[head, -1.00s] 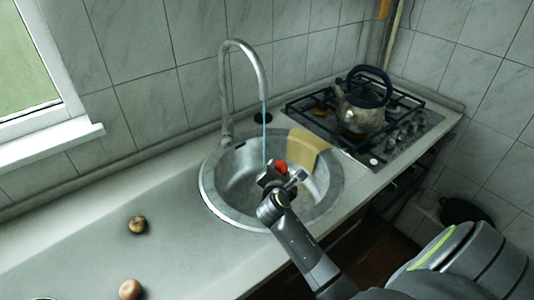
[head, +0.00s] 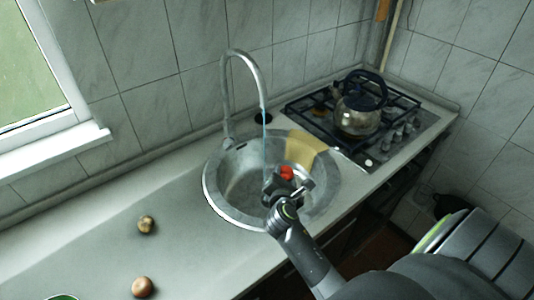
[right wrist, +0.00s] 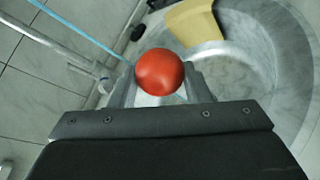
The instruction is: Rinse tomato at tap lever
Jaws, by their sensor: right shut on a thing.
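A red tomato (head: 287,172) is held over the round steel sink (head: 213,190). My right gripper (head: 287,181) is shut on it; the tomato also shows between the fingers in the right wrist view (right wrist: 160,72). The tall curved tap (head: 240,54) stands behind the sink, and a thin blue water stream (head: 264,135) runs down from its spout. In the head view the stream passes just left of the tomato. I cannot make out the tap lever clearly. My left gripper is not in view.
A yellow cloth (head: 304,149) hangs over the sink's back right rim. A kettle (head: 357,113) stands on the stove at right. Two onions, one upper (head: 147,225) and one lower (head: 143,287), lie on the left counter, which is otherwise mostly clear.

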